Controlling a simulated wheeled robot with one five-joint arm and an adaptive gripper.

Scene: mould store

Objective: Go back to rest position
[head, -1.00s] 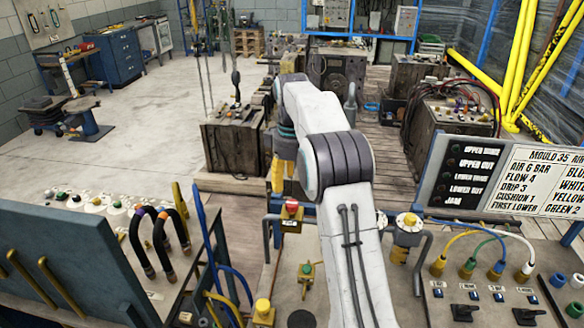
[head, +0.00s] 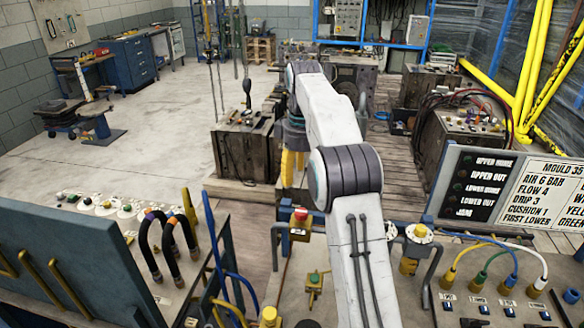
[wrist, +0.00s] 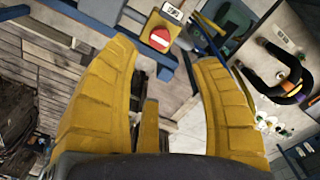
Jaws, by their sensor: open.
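In the head view my white arm reaches forward over the panel, and the yellow fingers (head: 292,167) hang down beyond the panel's far edge, partly hidden by the arm. A yellow box with a red button (head: 300,218) stands on the panel just left of the arm. The same red button shows in the wrist view (wrist: 160,38), above and apart from the fingers.
A labelled sign board (head: 515,190) stands at the right above a panel with coloured cables. A blue panel (head: 70,262) with black hoses stands at the left. Concrete floor (head: 130,165) is open at the left.

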